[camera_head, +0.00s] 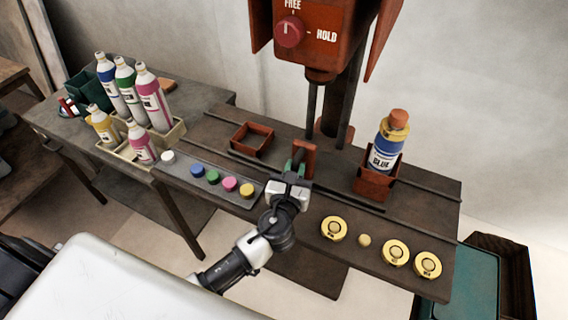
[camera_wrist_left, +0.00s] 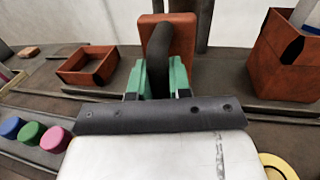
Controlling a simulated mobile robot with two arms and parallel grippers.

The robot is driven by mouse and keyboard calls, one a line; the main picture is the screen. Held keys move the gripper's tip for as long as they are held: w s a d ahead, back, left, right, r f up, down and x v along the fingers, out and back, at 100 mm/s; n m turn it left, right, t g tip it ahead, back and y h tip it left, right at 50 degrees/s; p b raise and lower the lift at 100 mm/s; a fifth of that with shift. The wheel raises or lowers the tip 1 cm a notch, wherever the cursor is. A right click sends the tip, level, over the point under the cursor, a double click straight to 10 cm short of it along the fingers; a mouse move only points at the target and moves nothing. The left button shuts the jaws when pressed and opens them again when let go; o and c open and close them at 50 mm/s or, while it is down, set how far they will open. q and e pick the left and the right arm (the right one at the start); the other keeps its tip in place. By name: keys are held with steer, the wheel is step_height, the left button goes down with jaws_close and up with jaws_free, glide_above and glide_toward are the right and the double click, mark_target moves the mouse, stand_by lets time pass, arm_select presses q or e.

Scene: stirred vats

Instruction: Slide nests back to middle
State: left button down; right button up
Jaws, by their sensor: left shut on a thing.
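A low, empty red-brown nest (camera_head: 252,139) sits on the dark rail bench, left of my left gripper. A taller red-brown nest (camera_head: 377,183) on the right holds a blue bottle (camera_head: 384,148) with an orange cap, upright. My left gripper (camera_head: 297,168) is shut on a dark handle (camera_wrist_left: 160,55) in front of an upright red-brown plate (camera_wrist_left: 182,28), between the two nests. The green fingertips (camera_wrist_left: 158,80) lie on either side of the handle. Both nests also show in the left wrist view, the low one (camera_wrist_left: 88,78) and the taller one (camera_wrist_left: 275,78). My right gripper is not in view.
A red machine head (camera_head: 325,35) with a FREE/HOLD knob (camera_head: 289,32) hangs above the bench. Coloured caps (camera_head: 213,177) sit at front left, yellow discs (camera_head: 395,252) at front right. A tray of bottles (camera_head: 170,140) stands on the left table. Long rails run along the bench.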

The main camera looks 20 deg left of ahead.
arm_select(q)
steer(key=shift+d, duration=0.25)
steer(key=c, duration=1.1)
jaws_free()
steer(key=shift+s, duration=0.1)
steer(key=shift+s+d+b, duration=0.2)
steer(key=shift+s+b, duration=0.05)
steer(key=shift+s, duration=1.5)
steer(key=shift+s+d+b, duration=0.25)
steer(key=shift+s, duration=1.55)
steer(key=shift+s+d+b, duration=0.2)
steer(key=shift+s+b, duration=0.05)
steer(key=shift+s, duration=1.5)
